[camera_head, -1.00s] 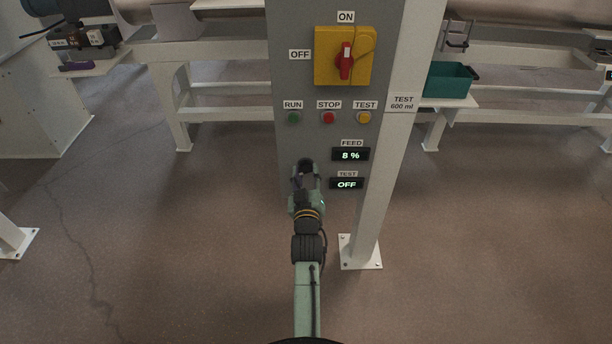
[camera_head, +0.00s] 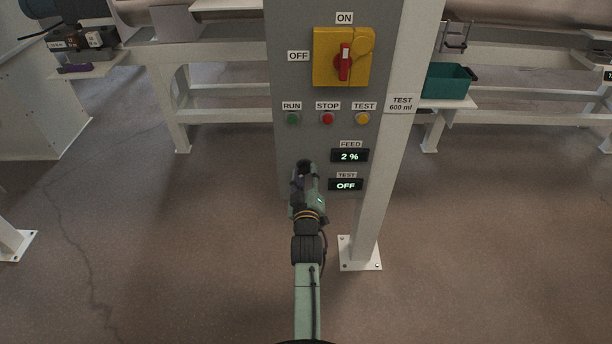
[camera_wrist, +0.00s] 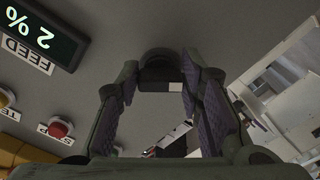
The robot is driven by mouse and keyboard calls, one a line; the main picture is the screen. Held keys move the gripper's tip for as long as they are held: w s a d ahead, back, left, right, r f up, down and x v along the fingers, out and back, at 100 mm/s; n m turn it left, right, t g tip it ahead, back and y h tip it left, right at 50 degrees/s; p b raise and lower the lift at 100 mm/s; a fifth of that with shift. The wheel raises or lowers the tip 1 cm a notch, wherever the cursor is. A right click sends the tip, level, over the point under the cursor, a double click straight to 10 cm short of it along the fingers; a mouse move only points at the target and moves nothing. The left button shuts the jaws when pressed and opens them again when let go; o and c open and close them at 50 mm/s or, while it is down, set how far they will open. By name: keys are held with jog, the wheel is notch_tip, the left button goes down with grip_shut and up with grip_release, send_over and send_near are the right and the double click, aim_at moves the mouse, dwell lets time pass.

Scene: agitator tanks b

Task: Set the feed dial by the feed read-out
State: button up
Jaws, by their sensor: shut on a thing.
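The feed read-out (camera_head: 350,155) shows 2 % under its FEED label on the grey panel. It also shows in the wrist view (camera_wrist: 38,32), turned at an angle. The feed dial (camera_wrist: 158,57) is a dark round knob on the panel, seen between the fingertips in the wrist view. In the head view my gripper mostly hides it. My gripper (camera_head: 304,172) is at the panel, left of the read-outs, with its fingers closed on the dial; the wrist view shows both fingers (camera_wrist: 163,75) against it.
The panel also carries a test read-out (camera_head: 346,185) showing OFF, a green RUN button (camera_head: 293,118), a red STOP button (camera_head: 328,118), a yellow TEST button (camera_head: 362,118) and a red switch (camera_head: 344,62). A white post (camera_head: 383,180) stands right of the panel.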

jog(key=o, duration=1.2)
jog(key=shift+c, duration=0.2)
jog(key=s, duration=0.7)
jog(key=shift+s, duration=0.25)
